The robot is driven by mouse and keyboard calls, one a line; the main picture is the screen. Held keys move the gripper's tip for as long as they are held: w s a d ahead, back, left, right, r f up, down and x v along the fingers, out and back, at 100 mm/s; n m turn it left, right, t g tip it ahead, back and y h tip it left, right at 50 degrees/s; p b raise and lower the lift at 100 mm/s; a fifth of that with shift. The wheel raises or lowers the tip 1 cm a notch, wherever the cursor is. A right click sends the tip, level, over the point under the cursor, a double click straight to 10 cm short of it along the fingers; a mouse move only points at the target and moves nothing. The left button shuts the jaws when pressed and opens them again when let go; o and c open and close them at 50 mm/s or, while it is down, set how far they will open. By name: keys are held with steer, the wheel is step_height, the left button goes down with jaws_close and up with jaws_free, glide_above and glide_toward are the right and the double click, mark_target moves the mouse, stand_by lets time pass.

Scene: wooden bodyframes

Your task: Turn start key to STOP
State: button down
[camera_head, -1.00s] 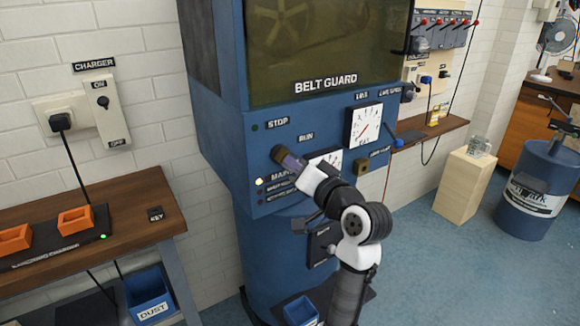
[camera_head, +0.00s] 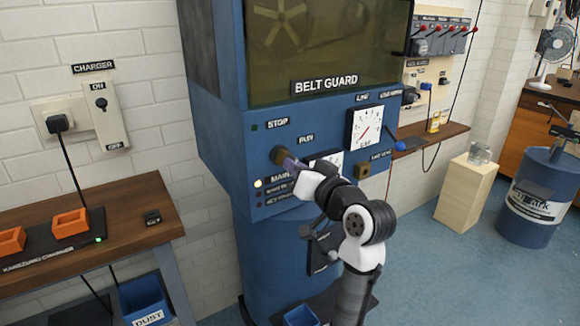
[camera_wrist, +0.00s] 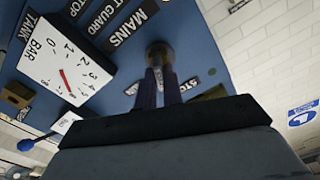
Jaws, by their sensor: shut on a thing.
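The start key (camera_head: 278,154) is a brownish round piece on the sloping blue machine panel. It sits below the STOP label (camera_head: 277,124) and left of the RUN label (camera_head: 306,138). My gripper (camera_head: 290,164) is shut on it, reaching up from the lower right. In the wrist view the key (camera_wrist: 158,50) shows at the tips of my two dark fingers (camera_wrist: 160,75). The fingers hide part of the key, and its exact pointing direction cannot be told.
The glazed belt guard (camera_head: 325,45) is above the panel. A white square gauge (camera_head: 366,126) is right of the key; a second gauge (camera_head: 325,158) is partly behind my arm. A lit lamp (camera_head: 258,184) is at lower left. A wooden bench (camera_head: 130,210) stands left.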

steer(key=shift+f+n+b, duration=0.1)
steer(key=shift+n+b, duration=1.95)
steer(key=shift+n, duration=0.65)
steer(key=c, duration=1.5)
jaws_free()
steer(key=shift+o, duration=0.2)
